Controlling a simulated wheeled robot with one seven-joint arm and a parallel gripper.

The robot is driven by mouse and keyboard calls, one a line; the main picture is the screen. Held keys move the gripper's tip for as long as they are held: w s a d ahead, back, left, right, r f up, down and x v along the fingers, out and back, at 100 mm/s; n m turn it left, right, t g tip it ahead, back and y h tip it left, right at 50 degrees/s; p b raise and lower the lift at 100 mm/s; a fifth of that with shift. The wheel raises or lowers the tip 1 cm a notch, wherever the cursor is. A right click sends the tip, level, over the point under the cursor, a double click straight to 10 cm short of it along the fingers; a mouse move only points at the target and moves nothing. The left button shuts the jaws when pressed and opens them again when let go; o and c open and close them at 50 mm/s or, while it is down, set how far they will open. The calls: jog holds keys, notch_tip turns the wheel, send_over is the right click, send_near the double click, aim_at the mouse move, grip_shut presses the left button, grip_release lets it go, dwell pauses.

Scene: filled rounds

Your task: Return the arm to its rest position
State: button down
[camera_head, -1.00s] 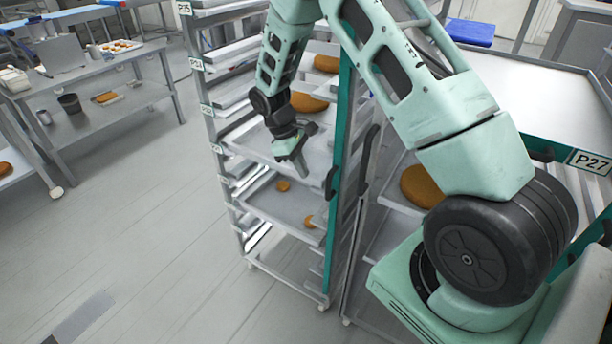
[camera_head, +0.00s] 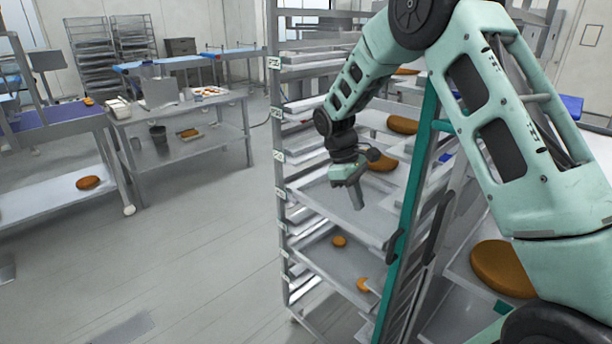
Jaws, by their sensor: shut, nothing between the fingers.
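My gripper (camera_head: 357,196) hangs at the end of my green arm, in front of the tray rack (camera_head: 283,185) in the head view. Its fingers point down and look closed, with nothing between them. It shows above a grey tray (camera_head: 335,203) on a middle level of the rack; I cannot tell the exact gap. My arm is bent, reaching down from the upper right. Round brown loaves (camera_head: 402,124) lie on trays behind the gripper, and small round pieces (camera_head: 339,241) lie on the tray below.
A green upright (camera_head: 411,190) of the rack stands just right of the gripper. A large brown round (camera_head: 502,268) lies on a shelf at the lower right. A steel table (camera_head: 190,108) stands at the left.

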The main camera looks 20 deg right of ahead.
jog(key=s+a+r+n+t+y+b, duration=0.1)
jog(key=s+a+r, duration=0.2)
jog(key=s+a, duration=0.55)
jog(key=s+a+r+t+y+b, duration=0.15)
jog(key=s+a, duration=0.35)
jog(key=a, duration=0.6)
jog(key=s+a, duration=0.2)
jog(key=s, duration=0.6)
jog(key=s+a+t+b, duration=0.1)
jog(key=s+a, duration=0.1)
jog(key=s, duration=0.6)
jog(key=shift+s+a+n, duration=0.3)
jog(key=shift+a, duration=0.1)
jog(key=shift+r, duration=0.15)
